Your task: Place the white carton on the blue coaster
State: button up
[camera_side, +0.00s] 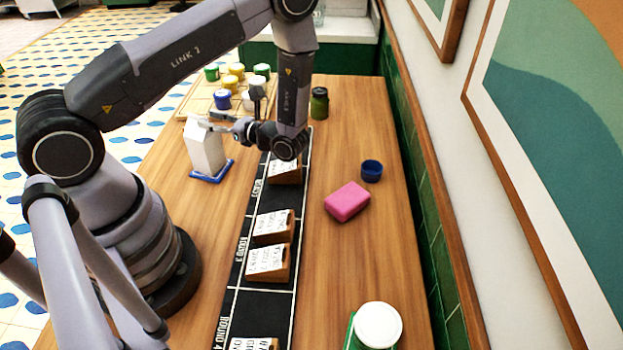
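The white carton (205,152) stands upright over the blue coaster (211,175), left of the black mat. Its base appears to rest on the coaster, whose blue edge shows at the front and right. My gripper (212,123) reaches in from the right, with its fingers at the carton's top. The fingers are small and overlap the carton's top, so I cannot tell whether they grip it or sit open around it.
A black mat (238,285) with several wooden card blocks runs down the table. A tray of several paint-like pots (222,99) lies behind the carton. A pink block (347,201), blue cup (372,171), dark green jar (319,103) and white-lidded container (377,325) stand right.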

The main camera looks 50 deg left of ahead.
jog(key=v, duration=0.9)
jog(key=s+d+r+n+t+h, duration=0.1)
jog(key=s+r+n+h, duration=0.1)
jog(key=r+n+h, duration=0.45)
jog(key=s+d+r+n+t+h, duration=0.1)
jog(key=s+r+h, duration=0.2)
jog(key=r, duration=0.7)
jog(key=s+d+r+n+t+h, duration=0.5)
jog(key=s+r+t+h, duration=0.2)
jog(key=s+r+t, duration=0.3)
jog(key=shift+r+n+t, duration=0.25)
jog(key=shift+n+t, duration=0.1)
jog(key=shift+t, duration=0.15)
